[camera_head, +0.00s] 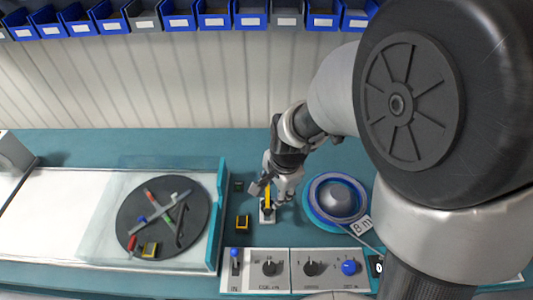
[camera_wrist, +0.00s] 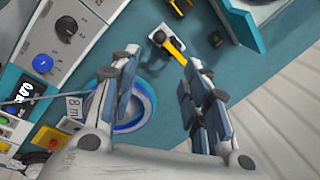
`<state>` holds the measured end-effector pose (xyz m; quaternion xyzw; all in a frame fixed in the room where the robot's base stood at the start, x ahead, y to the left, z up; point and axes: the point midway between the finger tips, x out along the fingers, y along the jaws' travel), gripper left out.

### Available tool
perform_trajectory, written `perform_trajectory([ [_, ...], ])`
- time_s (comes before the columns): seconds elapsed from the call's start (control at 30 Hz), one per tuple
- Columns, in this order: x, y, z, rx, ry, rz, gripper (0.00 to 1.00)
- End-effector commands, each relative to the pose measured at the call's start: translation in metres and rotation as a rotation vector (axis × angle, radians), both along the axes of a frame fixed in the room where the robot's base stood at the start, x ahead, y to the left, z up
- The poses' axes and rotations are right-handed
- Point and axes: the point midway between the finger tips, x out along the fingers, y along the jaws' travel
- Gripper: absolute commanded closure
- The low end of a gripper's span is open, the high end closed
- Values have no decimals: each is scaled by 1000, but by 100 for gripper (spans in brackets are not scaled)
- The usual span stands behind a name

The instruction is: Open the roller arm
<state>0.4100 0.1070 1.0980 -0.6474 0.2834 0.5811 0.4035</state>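The roller arm (camera_wrist: 174,45) is a short yellow bar with a dark round end on a small white base. It lies just beyond my fingertips in the wrist view, and part of it shows in the head view (camera_head: 268,198) beside my gripper. My gripper (camera_wrist: 160,68) is open, with its two fingers spread and nothing between them. In the head view my gripper (camera_head: 271,184) is over the roller arm, and hides part of it. I cannot tell whether they touch.
A blue cable reel (camera_head: 312,203) with a grey dome and an "8 m" label (camera_head: 361,226) is to the right. A control panel (camera_head: 290,284) with knobs lies in front. A dark disc (camera_head: 190,205) behind a clear guard is left. A small yellow-and-black block (camera_head: 243,222) is nearby.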

Motion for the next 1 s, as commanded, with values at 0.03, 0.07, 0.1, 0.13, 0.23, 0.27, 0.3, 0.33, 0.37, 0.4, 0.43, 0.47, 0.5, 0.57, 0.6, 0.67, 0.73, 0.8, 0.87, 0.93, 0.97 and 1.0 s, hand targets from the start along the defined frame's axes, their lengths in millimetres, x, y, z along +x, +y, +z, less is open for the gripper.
perform_trajectory([
  [0.03,0,1,-12,-1,4,1,57],
  [0.07,1,1,-18,-2,5,1,57],
  [0.1,2,2,-27,-2,5,2,57],
  [0.13,4,3,-33,-2,4,3,57],
  [0.23,7,5,-55,-2,5,2,57],
  [0.27,8,6,-62,-2,5,2,57],
  [0.3,10,6,-71,-2,4,2,57],
  [0.33,11,7,-77,-2,4,3,57],
  [0.37,12,8,-84,-3,3,4,57],
  [0.4,13,9,-93,-2,4,3,57],
  [0.43,14,9,-99,-2,4,2,57],
  [0.47,15,10,-105,-2,4,3,57],
  [0.5,17,11,-113,-2,4,4,57],
  [0.57,19,12,-124,-1,3,4,57],
  [0.6,20,13,-130,-2,2,3,57],
  [0.67,22,14,-139,-2,2,4,57],
  [0.73,23,15,-146,-1,0,4,57],
  [0.8,24,15,-152,-1,1,3,57],
  [0.87,25,16,-155,-1,0,4,57],
  [0.93,25,16,-156,-1,0,4,57],
  [0.97,25,16,-156,-1,0,4,57],
  [1.0,26,16,-156,-1,-1,4,57],
])
